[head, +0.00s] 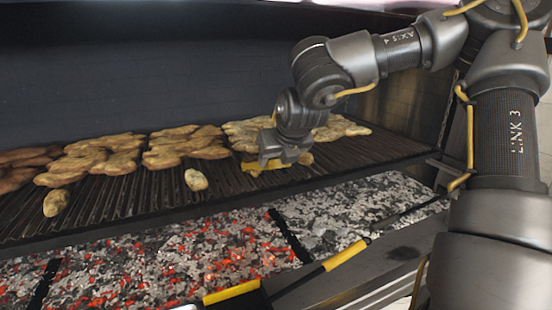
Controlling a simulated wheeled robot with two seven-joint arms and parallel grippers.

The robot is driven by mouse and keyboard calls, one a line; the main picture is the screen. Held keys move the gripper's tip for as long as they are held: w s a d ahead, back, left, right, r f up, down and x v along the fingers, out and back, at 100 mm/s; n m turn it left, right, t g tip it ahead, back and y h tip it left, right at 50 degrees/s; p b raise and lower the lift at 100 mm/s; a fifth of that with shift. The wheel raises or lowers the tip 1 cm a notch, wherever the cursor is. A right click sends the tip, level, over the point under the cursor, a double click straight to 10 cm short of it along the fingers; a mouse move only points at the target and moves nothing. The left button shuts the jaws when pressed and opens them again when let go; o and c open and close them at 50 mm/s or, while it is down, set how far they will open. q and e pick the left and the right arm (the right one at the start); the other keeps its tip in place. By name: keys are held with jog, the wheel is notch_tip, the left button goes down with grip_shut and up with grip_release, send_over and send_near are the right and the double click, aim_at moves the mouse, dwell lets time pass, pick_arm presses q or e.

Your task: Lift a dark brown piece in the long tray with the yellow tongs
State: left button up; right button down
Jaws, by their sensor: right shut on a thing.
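Dark brown pieces (22,165) lie at the far left of the long ridged tray (112,198), cut off by the picture's edge. Paler golden-brown pieces (100,158) lie in piles along the back of the tray. My right gripper (280,157) is shut on the yellow tongs (262,167), low over the right half of the tray beside a golden pile. The gripper hides part of the tongs, and I cannot tell whether their tips hold anything. My left gripper is not in view.
Two small pale pieces, one in the middle (196,180) and one at left (56,203), lie apart near the tray's front. Glowing coals (190,255) lie below in front. A black bar with yellow sections (345,255) crosses the foreground. A dark wall stands behind.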

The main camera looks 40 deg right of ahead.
notch_tip(320, 180, up, 11)
jog(key=p, duration=0.6)
dwell(0.4)
jog(key=s+a+b, duration=0.3)
jog(key=s+a, duration=0.1)
jog(key=s, duration=0.7)
jog(key=s+a+b, duration=0.3)
jog(key=s+a, duration=0.2)
jog(key=s, duration=0.5)
jog(key=shift+s+b, duration=0.35)
jog(key=shift+b, duration=0.05)
jog(key=shift+w, duration=0.1)
